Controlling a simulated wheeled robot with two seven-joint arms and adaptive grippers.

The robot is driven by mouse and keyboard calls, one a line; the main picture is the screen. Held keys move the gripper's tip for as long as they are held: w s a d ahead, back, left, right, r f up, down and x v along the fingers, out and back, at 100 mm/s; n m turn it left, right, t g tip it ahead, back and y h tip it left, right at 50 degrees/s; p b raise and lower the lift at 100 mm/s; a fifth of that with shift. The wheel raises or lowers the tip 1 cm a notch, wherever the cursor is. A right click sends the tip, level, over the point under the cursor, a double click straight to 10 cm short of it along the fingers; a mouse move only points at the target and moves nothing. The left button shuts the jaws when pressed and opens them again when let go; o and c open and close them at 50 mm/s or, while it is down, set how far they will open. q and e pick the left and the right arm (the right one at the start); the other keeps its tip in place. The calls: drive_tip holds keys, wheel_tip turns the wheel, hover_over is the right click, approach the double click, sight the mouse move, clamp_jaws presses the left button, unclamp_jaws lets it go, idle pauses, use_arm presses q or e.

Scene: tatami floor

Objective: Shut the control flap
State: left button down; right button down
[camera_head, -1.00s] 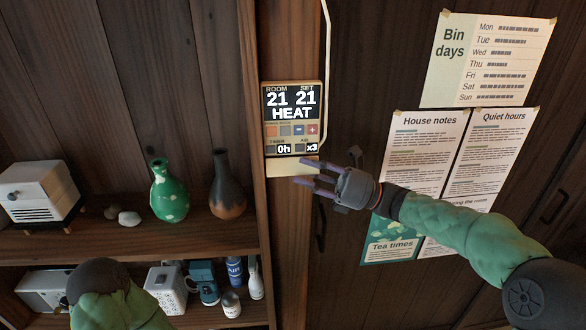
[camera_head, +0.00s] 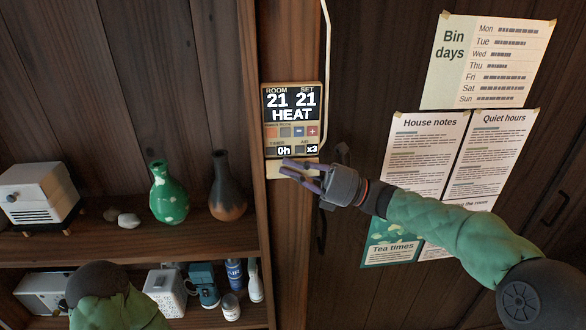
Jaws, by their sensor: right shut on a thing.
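The wall control panel (camera_head: 291,103) is mounted on the wooden post and reads room 21, set 21, HEAT. Its cream control flap (camera_head: 273,171) hangs open at the panel's bottom edge, so the small buttons and the timer and air readouts show. My right gripper (camera_head: 284,167) reaches in from the right with its purple fingers at the flap, shut on it. The fingers hide part of the flap. Of my left arm only a green and dark link shows at the bottom left; its gripper is out of view.
Left of the post, shelves hold a white radio (camera_head: 38,194), a green vase (camera_head: 169,192), a dark vase (camera_head: 228,186) and other small items. Paper notices (camera_head: 425,150) hang on the dark wall at right. A pale cable (camera_head: 327,60) runs beside the panel.

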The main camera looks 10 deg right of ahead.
drive_tip(key=shift+m, duration=0.3)
drive_tip(key=shift+s+m+t+h, duration=0.15)
drive_tip(key=shift+m+t+h, duration=0.3)
drive_tip(key=shift+m, duration=0.55)
drive_tip(key=shift+s+r+m+t+h, duration=0.1)
drive_tip(key=shift+m+t+h, duration=0.1)
drive_tip(key=shift+m, duration=0.25)
drive_tip(key=shift+r+m+t+h, duration=0.1)
drive_tip(key=shift+m+t, duration=0.05)
drive_tip(key=shift+m, duration=0.3)
drive_tip(key=m, duration=0.1)
drive_tip(key=m+p, duration=0.1)
drive_tip(key=shift+s+r+m+h, duration=0.1)
drive_tip(key=shift+r+m+h, duration=0.1)
drive_tip(key=shift+m+h, duration=0.15)
drive_tip(key=shift+m+t+h+p, duration=0.4)
drive_tip(key=shift+m+p, duration=0.3)
drive_tip(key=shift+m, duration=0.05)
drive_tip(key=c, duration=1.4)
unclamp_jaws()
